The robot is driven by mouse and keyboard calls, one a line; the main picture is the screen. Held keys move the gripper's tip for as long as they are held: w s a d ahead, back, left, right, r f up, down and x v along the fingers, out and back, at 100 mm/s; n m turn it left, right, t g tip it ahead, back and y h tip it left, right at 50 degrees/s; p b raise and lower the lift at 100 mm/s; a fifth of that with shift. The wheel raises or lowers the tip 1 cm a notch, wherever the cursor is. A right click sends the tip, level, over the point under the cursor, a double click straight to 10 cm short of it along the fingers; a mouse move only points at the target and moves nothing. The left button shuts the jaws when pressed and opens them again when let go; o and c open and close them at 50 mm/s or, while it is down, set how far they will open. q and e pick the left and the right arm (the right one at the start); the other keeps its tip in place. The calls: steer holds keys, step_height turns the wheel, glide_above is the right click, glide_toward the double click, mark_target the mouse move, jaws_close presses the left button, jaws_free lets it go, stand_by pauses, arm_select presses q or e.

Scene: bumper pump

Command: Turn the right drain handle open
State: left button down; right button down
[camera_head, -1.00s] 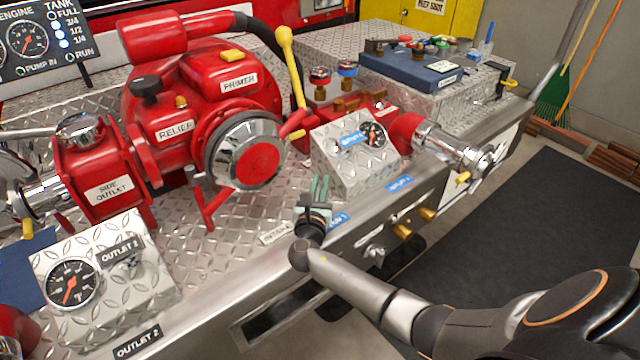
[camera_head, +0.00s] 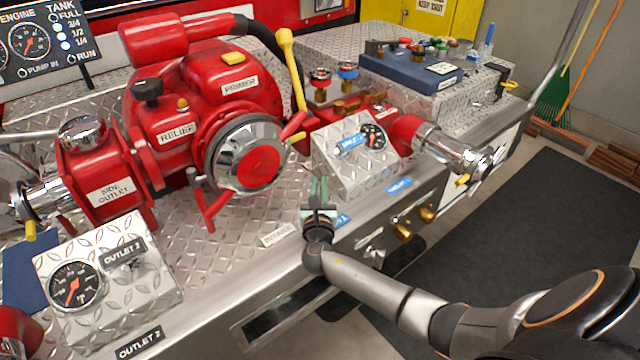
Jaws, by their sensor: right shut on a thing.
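My right gripper (camera_head: 318,192) reaches in from the lower right. It is at the front edge of the diamond-plate deck, just left of the right gauge box (camera_head: 330,165). Its slim greenish fingers are shut on the right drain handle, which the fingers and wrist hide. I cannot tell how far the handle is turned. My left gripper is out of view.
The red pump (camera_head: 215,110) stands behind and left of the gripper. The Outlet 2 gauge box (camera_head: 160,275) is at the front left. A chrome outlet (camera_head: 450,150) juts out at the right. Brass fittings (camera_head: 402,231) stick out of the front panel. A dark mat (camera_head: 540,220) covers the floor.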

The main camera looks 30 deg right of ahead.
steer(key=n+t+y, duration=0.1)
steer(key=n+y, duration=0.1)
steer(key=y, duration=0.1)
steer(key=shift+w+a+f+n+t+y, duration=0.1)
steer(key=shift+a+f+n+t+y, duration=0.05)
steer(key=shift+a+n+t+y, duration=0.2)
steer(key=shift+a+f+n+t+y+b, duration=0.15)
steer(key=shift+n+t+y+b, duration=0.3)
steer(key=shift+n+y+b, duration=0.5)
steer(key=n+y+b, duration=0.1)
steer(key=y+b, duration=0.2)
steer(key=shift+w+a+f+n, duration=0.1)
steer(key=shift+a+n, duration=0.2)
steer(key=shift+n, duration=0.1)
steer(key=shift+y+b, duration=0.5)
steer(key=shift+y, duration=0.2)
steer(key=shift+a+n+y+b, duration=0.15)
steer(key=shift+n+y+b, duration=0.15)
steer(key=shift+n, duration=0.1)
steer(key=shift+a+n+y+b, duration=0.1)
steer(key=shift+n+y+b, duration=0.2)
steer(key=shift+b, duration=0.1)
steer(key=shift+r+y, duration=0.3)
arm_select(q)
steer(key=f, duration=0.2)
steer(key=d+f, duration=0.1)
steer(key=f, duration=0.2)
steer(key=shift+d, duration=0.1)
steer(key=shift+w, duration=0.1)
